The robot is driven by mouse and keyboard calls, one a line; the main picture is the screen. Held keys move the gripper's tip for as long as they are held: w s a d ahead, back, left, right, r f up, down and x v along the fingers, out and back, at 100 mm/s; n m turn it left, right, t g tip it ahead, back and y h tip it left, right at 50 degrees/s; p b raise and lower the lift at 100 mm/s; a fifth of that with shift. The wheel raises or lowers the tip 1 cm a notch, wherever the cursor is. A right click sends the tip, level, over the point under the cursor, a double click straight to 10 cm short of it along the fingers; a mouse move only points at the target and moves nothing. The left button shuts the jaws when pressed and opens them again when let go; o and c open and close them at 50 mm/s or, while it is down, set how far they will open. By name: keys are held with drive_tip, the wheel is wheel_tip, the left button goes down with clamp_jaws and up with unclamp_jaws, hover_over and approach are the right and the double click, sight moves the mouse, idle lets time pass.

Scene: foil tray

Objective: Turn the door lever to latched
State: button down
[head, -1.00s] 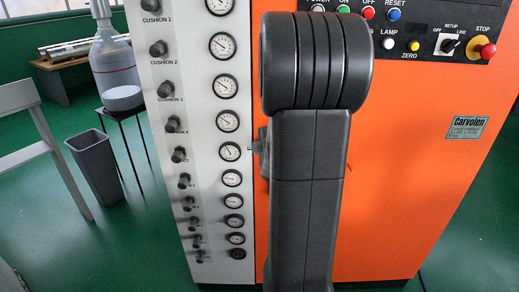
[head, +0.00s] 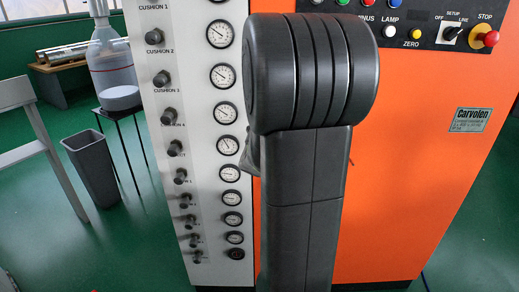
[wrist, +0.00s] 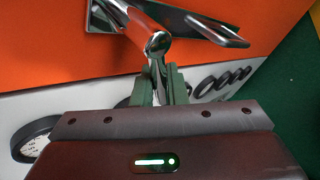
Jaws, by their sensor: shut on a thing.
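The chrome door lever (wrist: 160,44) shows in the wrist view, against an orange panel. My gripper (wrist: 161,82) has its two green-grey fingers on either side of a chrome part of the lever, near the middle of the picture, and is shut on it. Another flat chrome arm (wrist: 218,30) reaches to the upper right. A chrome mount (wrist: 100,16) sits on the panel at the upper left. In the head view my own arm hides the lever and the gripper's fingers. I cannot tell the lever's latch state.
The orange machine cabinet (head: 420,190) stands in front, with a black button panel (head: 425,32) at the top and a white gauge strip (head: 175,100) at the left. A grey bin (head: 92,167) and a stand with a large bottle (head: 110,60) are further left.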

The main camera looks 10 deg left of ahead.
drive_tip(key=shift+d+f+h+b, duration=0.15)
drive_tip(key=shift+f+h+b, duration=0.05)
drive_tip(key=shift+h+b, duration=0.1)
idle(0.6)
drive_tip(key=c, duration=1.5)
unclamp_jaws()
drive_tip(key=shift+o, duration=0.2)
drive_tip(key=p+v, duration=0.6)
drive_tip(key=v, duration=0.7)
drive_tip(key=shift+s+r, duration=0.25)
drive_tip(key=shift+s, duration=0.05)
drive_tip(key=shift+d, duration=0.1)
drive_tip(key=b+x, duration=0.6)
drive_tip(key=x, duration=0.8)
